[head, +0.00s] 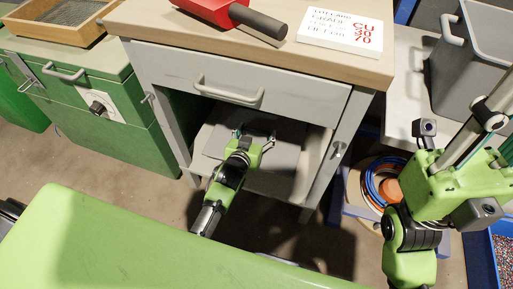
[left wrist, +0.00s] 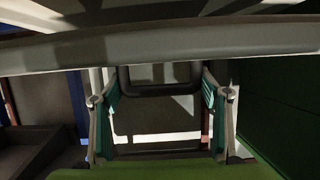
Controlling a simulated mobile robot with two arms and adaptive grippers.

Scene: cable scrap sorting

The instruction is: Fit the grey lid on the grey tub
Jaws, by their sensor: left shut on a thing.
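My left gripper (head: 254,137) reaches into the open bay under the workbench drawer. In the left wrist view its teal-padded fingers (left wrist: 161,105) sit against the two sides of a dark looped handle (left wrist: 160,88). A flat grey panel around the gripper looks like the grey lid (head: 286,157); the arm and bench hide part of it. The grey tub (head: 468,78) stands open at the upper right, away from the left gripper and cut off by the frame. My right gripper (head: 458,165) is in front of the tub, and its finger opening is unclear.
The workbench (head: 135,32) has a closed drawer (head: 235,85) above the bay, and its legs flank my left arm. A red-and-black tool (head: 225,12) and a sign (head: 341,32) lie on top. A green cabinet (head: 110,115) is left; cable coils (head: 375,185) lie right.

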